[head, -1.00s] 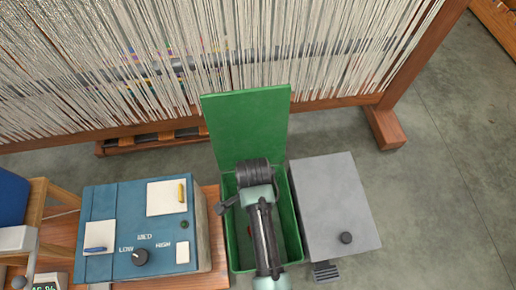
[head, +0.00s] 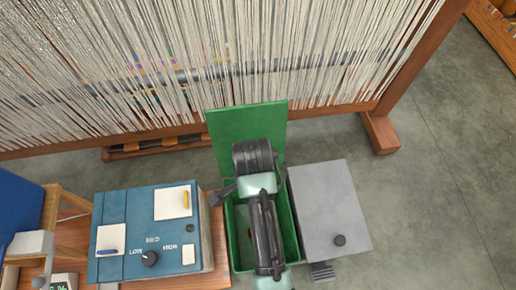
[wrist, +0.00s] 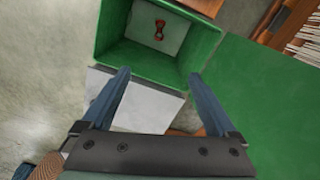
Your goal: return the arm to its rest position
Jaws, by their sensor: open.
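My gripper (wrist: 160,100) shows in the wrist view with its two blue-grey fingers spread wide apart and nothing between them. In the head view my arm reaches over the open green bin and hides much of its inside; the fingertips cannot be made out there. The green bin (head: 287,232) stands with its lid (head: 228,124) raised at the back. In the wrist view a small red skein (wrist: 159,30) lies on the floor of the bin (wrist: 150,58), apart from my fingers.
A grey box (head: 330,200) with a dark knob stands right of the bin. A blue control box (head: 130,230) with a dial stands to the left. A loom with pale threads (head: 330,50) spans the back. The floor (head: 430,220) at the right is clear.

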